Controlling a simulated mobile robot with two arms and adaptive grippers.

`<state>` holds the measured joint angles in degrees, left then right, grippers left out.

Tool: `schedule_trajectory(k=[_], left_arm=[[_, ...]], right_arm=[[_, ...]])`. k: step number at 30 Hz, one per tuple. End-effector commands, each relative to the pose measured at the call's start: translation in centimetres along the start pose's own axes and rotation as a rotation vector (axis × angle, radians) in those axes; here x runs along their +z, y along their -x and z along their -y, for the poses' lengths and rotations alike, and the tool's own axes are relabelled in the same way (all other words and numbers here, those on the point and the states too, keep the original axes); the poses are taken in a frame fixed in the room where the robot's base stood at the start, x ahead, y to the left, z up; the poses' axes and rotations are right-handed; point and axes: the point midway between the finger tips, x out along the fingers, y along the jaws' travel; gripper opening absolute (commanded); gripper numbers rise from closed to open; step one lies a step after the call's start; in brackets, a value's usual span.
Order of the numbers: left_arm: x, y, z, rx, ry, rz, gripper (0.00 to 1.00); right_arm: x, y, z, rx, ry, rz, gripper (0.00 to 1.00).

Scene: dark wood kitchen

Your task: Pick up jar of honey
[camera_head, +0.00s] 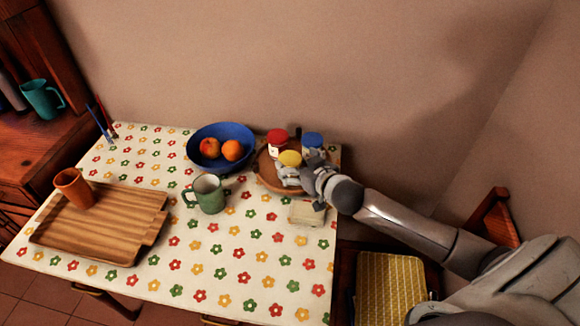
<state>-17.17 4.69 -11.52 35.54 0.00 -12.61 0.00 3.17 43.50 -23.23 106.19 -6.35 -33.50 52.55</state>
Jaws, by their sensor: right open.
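A yellow-lidded jar (290,158), which looks like the honey, stands on a round wooden tray (266,180) at the back right of the table. My right gripper (296,172) is at the front right of this jar, with its fingers at the jar's side. It is open, and its fingers hide much of the jar's body. I cannot tell whether they touch it. A red-lidded jar (277,140) and a blue-lidded jar (312,142) stand behind it on the same tray. My left gripper is out of view.
A blue bowl (222,133) with orange fruit is left of the tray. A green mug (207,195) stands in front of it. A small pale block (306,213) lies below my right gripper. A wooden board (105,225) with an orange cup (75,188) is at the left. The table's front is clear.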

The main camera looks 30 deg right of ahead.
Motion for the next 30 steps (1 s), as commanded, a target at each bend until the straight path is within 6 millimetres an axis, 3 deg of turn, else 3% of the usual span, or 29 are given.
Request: schedule_trajectory(k=[12,22,30], left_arm=[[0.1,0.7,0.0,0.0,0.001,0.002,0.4],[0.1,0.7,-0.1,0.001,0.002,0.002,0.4],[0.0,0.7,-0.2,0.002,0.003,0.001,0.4]], right_arm=[[-0.1,-4.4,0.1,0.001,-0.001,-0.001,0.84],[0.0,-4.8,0.1,0.0,0.0,0.0,0.84],[0.0,-4.8,0.1,0.0,0.0,0.0,0.5]])
